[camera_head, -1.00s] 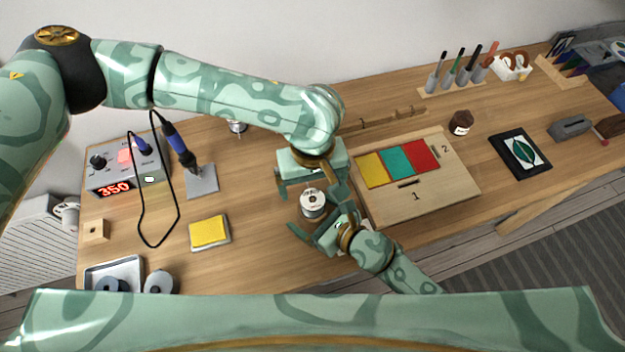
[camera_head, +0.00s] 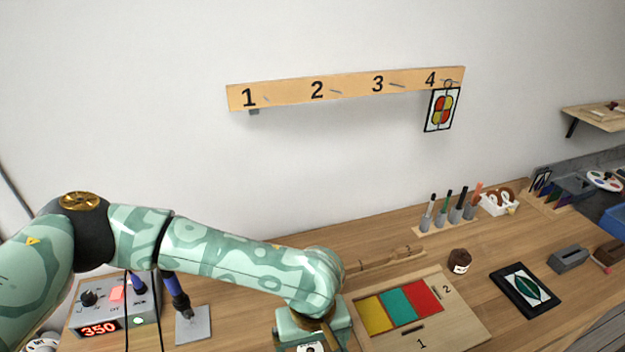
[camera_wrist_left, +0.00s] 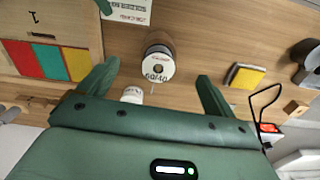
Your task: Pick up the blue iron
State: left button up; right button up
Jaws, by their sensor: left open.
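The blue-handled iron (camera_head: 175,291) stands tip down at its grey plate (camera_head: 193,325), right of the soldering station, in the head view. My left gripper (camera_head: 312,345) is well to its right, its fingers cut off by the bottom edge. In the left wrist view my left gripper (camera_wrist_left: 156,78) is open and empty. A solder spool (camera_wrist_left: 158,62) marked 60/40 lies beyond and between its fingertips. The iron itself is not clear in the wrist view; only a black cable (camera_wrist_left: 262,98) shows. My right gripper is not recognisable in either view.
The soldering station (camera_head: 115,305) reads 350. A wooden board with yellow, green and red panels (camera_head: 398,308) lies right of my left gripper. A yellow sponge (camera_wrist_left: 244,77) lies near the spool. A numbered hook rail (camera_head: 345,88) hangs on the wall.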

aim_at(173, 285)
jog(key=k+l, duration=0.2)
jog(key=k, duration=0.25)
jog(key=k+l, duration=0.25)
jog(key=k, duration=0.2)
jog(key=k+l, duration=0.2)
jog(key=k, duration=0.25)
